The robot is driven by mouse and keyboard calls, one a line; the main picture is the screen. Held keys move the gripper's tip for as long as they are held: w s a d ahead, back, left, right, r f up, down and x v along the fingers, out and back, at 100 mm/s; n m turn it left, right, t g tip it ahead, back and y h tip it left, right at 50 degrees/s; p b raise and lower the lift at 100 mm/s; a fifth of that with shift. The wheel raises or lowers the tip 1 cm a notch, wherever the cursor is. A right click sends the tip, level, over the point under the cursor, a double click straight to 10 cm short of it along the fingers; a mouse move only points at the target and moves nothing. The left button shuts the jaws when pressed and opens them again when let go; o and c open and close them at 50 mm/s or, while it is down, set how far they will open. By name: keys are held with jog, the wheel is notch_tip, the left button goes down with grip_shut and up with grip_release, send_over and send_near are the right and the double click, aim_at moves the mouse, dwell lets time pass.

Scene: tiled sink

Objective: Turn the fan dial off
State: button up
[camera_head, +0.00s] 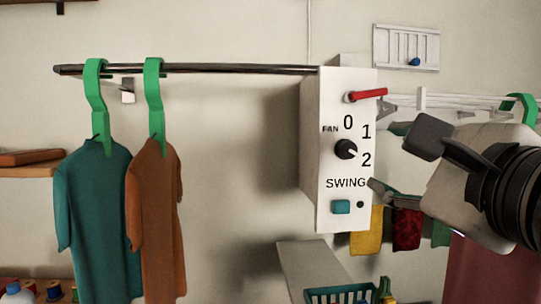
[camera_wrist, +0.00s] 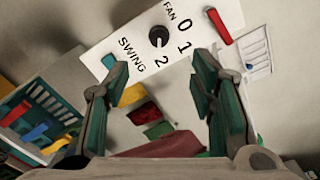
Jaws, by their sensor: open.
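The fan dial (camera_head: 345,149) is a round black knob on the front of a white control box (camera_head: 328,215). Labels 0, 1 and 2 stand around it, and its small white mark points down and right, towards 2. It also shows near the top middle of the wrist view (camera_wrist: 158,36). My gripper (camera_head: 398,164) is to the right of the box in the head view, open and empty, apart from the dial. In the wrist view its two green-padded fingers (camera_wrist: 158,75) are spread wide, with the dial beyond and between them.
A red lever (camera_head: 368,95) sticks out above the dial. A teal button (camera_head: 341,207) is below. A dark rail (camera_head: 190,69) with hanging shirts (camera_head: 100,210) runs left. A drying rack (camera_head: 440,100) and cloths (camera_head: 407,230) are behind my gripper.

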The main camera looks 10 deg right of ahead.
aim_at(349, 151)
jog(key=w+b, duration=0.4)
jog(key=w, duration=0.9)
jog(key=shift+w, duration=0.3)
jog(key=c, duration=1.2)
